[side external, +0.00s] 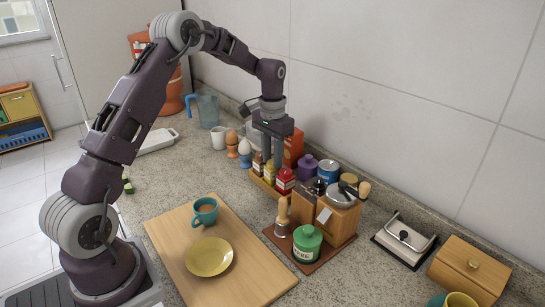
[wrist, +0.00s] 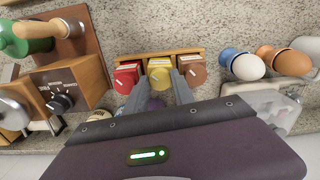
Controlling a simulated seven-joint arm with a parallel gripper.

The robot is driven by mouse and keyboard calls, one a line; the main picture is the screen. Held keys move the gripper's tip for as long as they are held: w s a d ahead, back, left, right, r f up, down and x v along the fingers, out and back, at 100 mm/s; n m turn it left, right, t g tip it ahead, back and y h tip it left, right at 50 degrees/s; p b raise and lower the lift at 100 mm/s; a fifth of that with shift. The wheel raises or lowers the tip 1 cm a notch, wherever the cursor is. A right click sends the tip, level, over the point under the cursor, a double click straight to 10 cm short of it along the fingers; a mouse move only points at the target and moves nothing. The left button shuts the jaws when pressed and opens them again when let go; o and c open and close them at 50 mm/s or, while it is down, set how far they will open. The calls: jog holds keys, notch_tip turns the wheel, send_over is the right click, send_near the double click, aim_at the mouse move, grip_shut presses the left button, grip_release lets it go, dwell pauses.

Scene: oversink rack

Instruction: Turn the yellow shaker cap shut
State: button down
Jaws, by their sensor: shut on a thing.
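The yellow shaker (side external: 270,174) stands upright in a small wooden rack (side external: 262,186), between a red shaker (side external: 285,182) and a brown shaker (side external: 257,163). In the wrist view the yellow cap (wrist: 159,73) has a pale stripe across it and lies between my two fingers. My gripper (side external: 272,158) points straight down from above and is shut on the yellow cap, one finger on each side. The fingers pass close to the red cap (wrist: 126,76) and the brown cap (wrist: 196,72). The fingers partly hide the cap's sides.
Egg cups with eggs (side external: 245,150) stand left of the rack. A purple pot (side external: 307,166), cans and a coffee grinder (side external: 341,194) crowd the right. A wooden board (side external: 180,240) with a teal cup (side external: 205,211) and yellow plate (side external: 209,257) lies in front.

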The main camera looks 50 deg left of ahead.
jog(key=shift+m, duration=1)
dwell(0.8)
jog(key=c, duration=1.1)
grip_release()
jog(key=shift+o, duration=0.2)
